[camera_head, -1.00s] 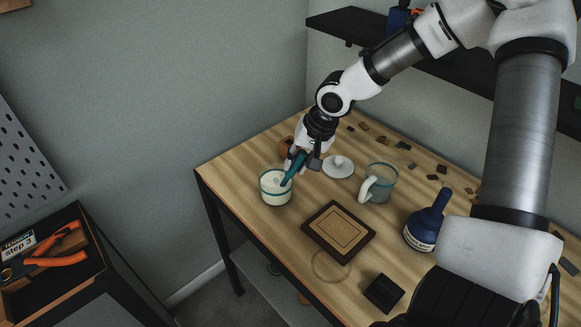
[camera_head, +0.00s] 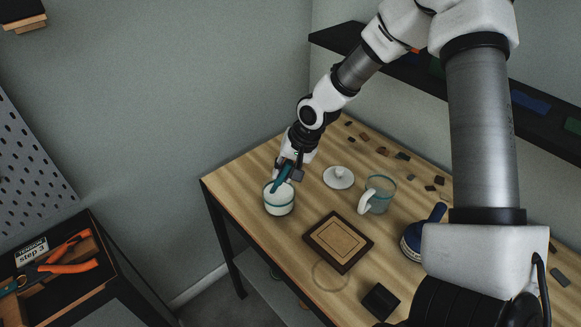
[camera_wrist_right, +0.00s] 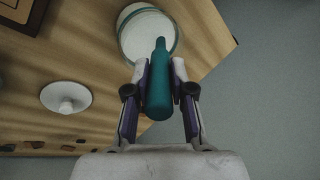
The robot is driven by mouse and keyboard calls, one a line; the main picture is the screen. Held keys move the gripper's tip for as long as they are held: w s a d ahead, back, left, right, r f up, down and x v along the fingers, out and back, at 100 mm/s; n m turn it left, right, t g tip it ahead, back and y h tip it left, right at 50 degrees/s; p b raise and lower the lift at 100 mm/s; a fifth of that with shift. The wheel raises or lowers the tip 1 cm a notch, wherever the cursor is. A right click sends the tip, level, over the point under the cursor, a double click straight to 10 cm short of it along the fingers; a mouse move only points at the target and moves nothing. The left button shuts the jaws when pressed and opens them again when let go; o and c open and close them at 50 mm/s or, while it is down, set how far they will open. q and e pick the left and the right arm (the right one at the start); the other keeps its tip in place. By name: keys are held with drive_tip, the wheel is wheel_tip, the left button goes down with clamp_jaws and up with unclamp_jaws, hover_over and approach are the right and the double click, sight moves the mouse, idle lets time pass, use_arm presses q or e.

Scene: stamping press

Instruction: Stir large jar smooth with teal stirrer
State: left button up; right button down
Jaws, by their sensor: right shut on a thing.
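The large jar (camera_head: 279,204) is a clear jar with a teal rim and white contents, standing near the left corner of the wooden table. It also shows in the right wrist view (camera_wrist_right: 128,45). My right gripper (camera_head: 290,172) is shut on the teal stirrer (camera_head: 281,178) just above the jar. In the right wrist view the stirrer (camera_wrist_right: 158,88) lies between both fingers, with its far end over the jar's opening. The stirrer's lower tip is hard to make out against the white contents. My left gripper is not in view.
A white lid (camera_head: 339,177) lies right of the jar, beside a clear mug (camera_head: 377,195). Several small chips lie at the back. A dark shelf (camera_head: 540,110) hangs on the wall.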

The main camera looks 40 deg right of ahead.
wheel_tip(320, 180, up, 10)
drive_tip(key=p, duration=0.8)
drive_tip(key=shift+r, duration=0.15)
